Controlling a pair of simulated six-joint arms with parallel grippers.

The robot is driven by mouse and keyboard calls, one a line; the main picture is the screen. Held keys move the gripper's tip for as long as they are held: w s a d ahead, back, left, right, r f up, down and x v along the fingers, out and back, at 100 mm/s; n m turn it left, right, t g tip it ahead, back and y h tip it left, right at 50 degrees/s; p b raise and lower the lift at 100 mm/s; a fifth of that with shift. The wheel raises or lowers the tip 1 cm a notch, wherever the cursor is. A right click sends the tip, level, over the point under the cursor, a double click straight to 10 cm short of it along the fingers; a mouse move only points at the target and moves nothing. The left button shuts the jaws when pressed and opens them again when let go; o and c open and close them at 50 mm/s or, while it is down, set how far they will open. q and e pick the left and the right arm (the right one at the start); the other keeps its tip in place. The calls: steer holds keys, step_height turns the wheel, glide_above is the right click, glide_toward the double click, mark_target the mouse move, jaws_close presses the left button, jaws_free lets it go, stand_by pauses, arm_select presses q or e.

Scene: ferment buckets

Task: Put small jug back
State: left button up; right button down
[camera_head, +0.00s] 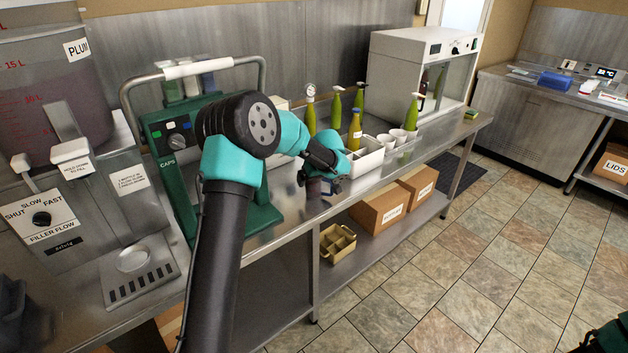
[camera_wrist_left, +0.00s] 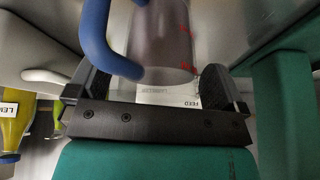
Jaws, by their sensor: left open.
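The small jug (camera_wrist_left: 152,45) is clear, with red marks and a blue handle (camera_wrist_left: 97,40). In the left wrist view it stands between the fingers of my left gripper (camera_wrist_left: 160,88), which is open around it. The blue handle lies by the left finger. I cannot tell whether the fingers touch the jug. In the head view my left gripper (camera_head: 322,188) is low over the front of the steel bench, and my own wrist mostly hides the jug. A white label reading FEED (camera_wrist_left: 180,97) shows beyond the jug.
A white crate (camera_head: 367,165) with a yellow-green bottle (camera_head: 354,134) stands beside the gripper, with white cups (camera_head: 397,137) to its right. The green caps machine (camera_head: 172,150) is left of my arm. Cardboard boxes (camera_head: 381,208) sit on the lower shelf.

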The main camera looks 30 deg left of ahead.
arm_select(q)
steer(key=v, duration=1.1)
steer(key=shift+r, duration=0.15)
steer(key=s+d+f+m+g+h, duration=0.1)
steer(key=s+d+f+m+h, duration=0.25)
steer(key=d+f, duration=0.45)
steer(key=s+d+f+m+h, duration=0.2)
steer(key=s+d+f+m, duration=0.25)
steer(key=f, duration=0.85)
steer(key=s+d+f+h, duration=0.1)
steer(key=s+f, duration=0.4)
steer(key=s, duration=0.3)
steer(key=s+d+f+h, duration=0.1)
steer(key=s+d+f, duration=0.1)
steer(key=s+f, duration=0.3)
steer(key=s+d+f+m+h, duration=0.1)
steer(key=s+f, duration=0.4)
steer(key=s, duration=0.7)
steer(key=shift+d+f+g, duration=0.15)
steer(key=shift+f+g, duration=0.1)
steer(key=shift+g, duration=0.15)
steer(key=shift+s, duration=0.15)
